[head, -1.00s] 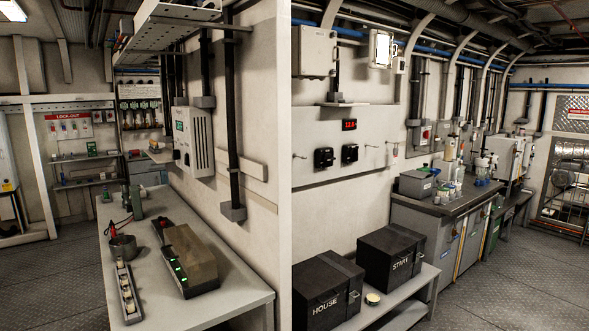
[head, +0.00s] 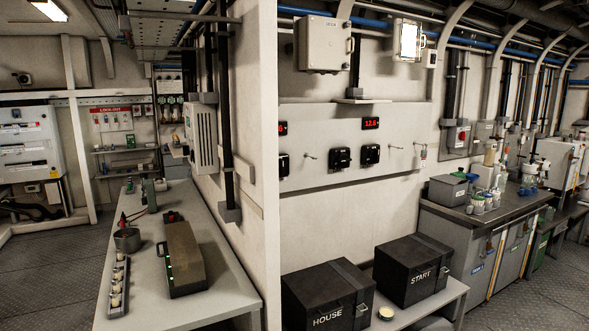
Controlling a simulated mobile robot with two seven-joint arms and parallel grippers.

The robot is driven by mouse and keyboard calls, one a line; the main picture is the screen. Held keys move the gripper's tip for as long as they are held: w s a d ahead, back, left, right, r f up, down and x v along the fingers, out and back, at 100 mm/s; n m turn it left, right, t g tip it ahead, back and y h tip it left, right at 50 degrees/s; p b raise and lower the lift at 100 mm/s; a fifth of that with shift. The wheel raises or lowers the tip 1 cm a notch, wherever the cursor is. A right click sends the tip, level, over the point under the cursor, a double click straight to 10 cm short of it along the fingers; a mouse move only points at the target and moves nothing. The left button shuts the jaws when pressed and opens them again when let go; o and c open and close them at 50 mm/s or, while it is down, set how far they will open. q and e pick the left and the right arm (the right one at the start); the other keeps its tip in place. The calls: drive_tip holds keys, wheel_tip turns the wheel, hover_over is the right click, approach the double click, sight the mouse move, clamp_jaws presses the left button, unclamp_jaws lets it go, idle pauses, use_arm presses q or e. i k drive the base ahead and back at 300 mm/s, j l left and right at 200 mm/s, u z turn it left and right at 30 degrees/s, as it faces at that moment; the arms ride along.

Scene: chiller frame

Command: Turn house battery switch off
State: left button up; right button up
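A pale panel (head: 310,180) on the wall right of the partition carries black switches: one (head: 342,158) in the middle, one (head: 370,154) to its right, and one (head: 283,165) partly cut off by the partition edge. Their labels and knob positions are too small to read. A red display (head: 371,123) above the right switch reads about 12.6; a second red display (head: 282,128) is partly hidden. Below the panel stand a black box marked HOUSE (head: 327,298) and a black box marked START (head: 412,270). Neither of my grippers is in view.
A partition wall (head: 258,110) stands between the panel and a grey bench (head: 215,300) with tools on the left. The black boxes sit on a low bench (head: 455,290) under the panel. A grey cabinet (head: 450,245) stands to the right. Floor is open at lower right.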

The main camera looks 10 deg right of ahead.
sight(282, 167)
drive_tip(key=i+l, duration=0.1)
drive_tip(key=l, duration=0.85)
drive_tip(key=i+l+u, duration=0.4)
drive_tip(key=i, duration=0.3)
drive_tip(key=i+l+u, duration=0.25)
drive_tip(key=i+l, duration=0.15)
drive_tip(key=i, duration=0.2)
